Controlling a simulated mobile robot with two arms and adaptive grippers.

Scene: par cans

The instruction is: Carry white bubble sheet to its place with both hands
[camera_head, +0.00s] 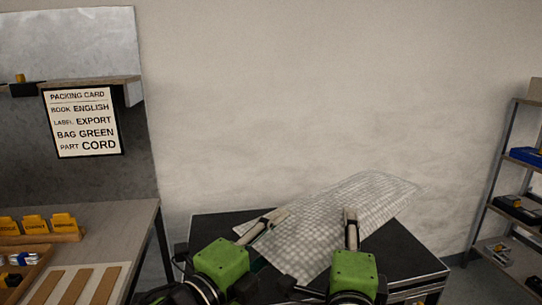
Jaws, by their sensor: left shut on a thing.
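The white bubble sheet (375,195) is a pale, cross-patterned sheet in the middle right of the head view. It slopes up and away over a dark-topped table. My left gripper (273,218), with a green body, is shut on the sheet near its left edge. My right gripper (350,216), also green-bodied, has its pale fingertips over the middle of the sheet. I cannot tell whether its fingers are closed on the sheet or apart. Part of the sheet's near side is hidden behind the grippers.
The dark table (208,228) stands against a bare wall. At left is a workbench (120,222) with orange-tabbed card holders (35,224) and a tray of brown strips. A packing card (83,122) hangs above. A metal shelf rack (490,185) with boxes stands at right.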

